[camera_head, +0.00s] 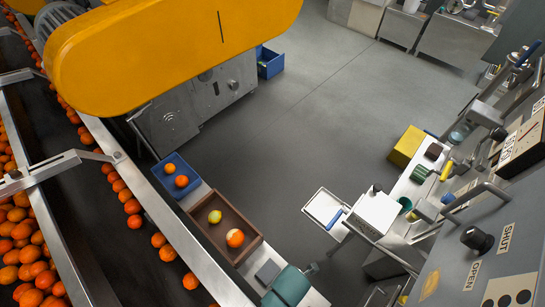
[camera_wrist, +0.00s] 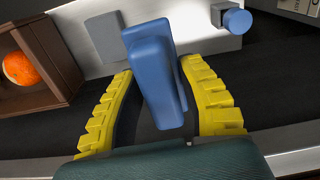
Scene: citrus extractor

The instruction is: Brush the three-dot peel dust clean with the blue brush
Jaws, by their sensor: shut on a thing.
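My gripper (camera_wrist: 156,72) shows in the wrist view with its two yellow ribbed fingers on either side of a blue block-like piece, shut on it. I take this piece to be the blue brush (camera_wrist: 153,55); its bristles cannot be made out. It is over or beside the light metal ledge, near a flat grey pad (camera_wrist: 103,38). In the head view the fingers and the brush are hidden; a teal part of my arm shows at the bottom, right of the grey pad (camera_head: 267,272).
A brown tray (camera_head: 193,213) holds a yellow fruit and an orange; a blue bin (camera_head: 160,178) with two oranges is behind it. A blue knob-like cylinder (camera_wrist: 236,20) is right of the brush. A white tray (camera_head: 324,207) and control panel (camera_head: 480,262) stand at right.

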